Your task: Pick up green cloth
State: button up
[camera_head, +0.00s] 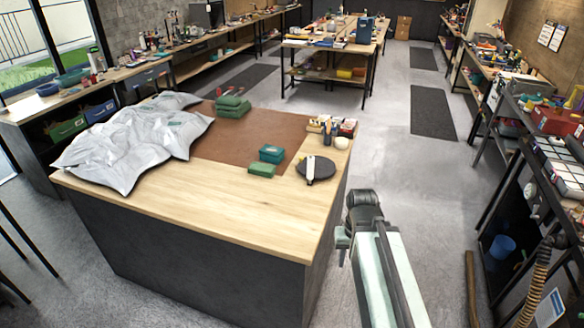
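Folded green cloths (233,102) lie stacked on the brown mat (235,136) toward the back of the wooden-topped workbench (215,210). A smaller flat green piece (262,170) lies near the mat's front edge, just in front of a teal block (271,153). I cannot tell which green pieces are cloth and which are sponge. My gripper (343,238) is low at the bench's right side, apart from all the green pieces. Its fingers are mostly hidden behind my arm, so its opening does not show.
A dark round disc with a pale-handled tool (313,168), a white bowl (342,142) and small bottles (329,130) stand at the right end. Cluttered shelves (540,150) line the right; the floor (400,165) between is clear.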

aim_at(268, 170)
jog(key=z, duration=1.25)
jog(key=i, duration=1.2)
jog(key=u, duration=3.75)
jog(key=i, duration=1.05)
jog(key=z, duration=0.1)
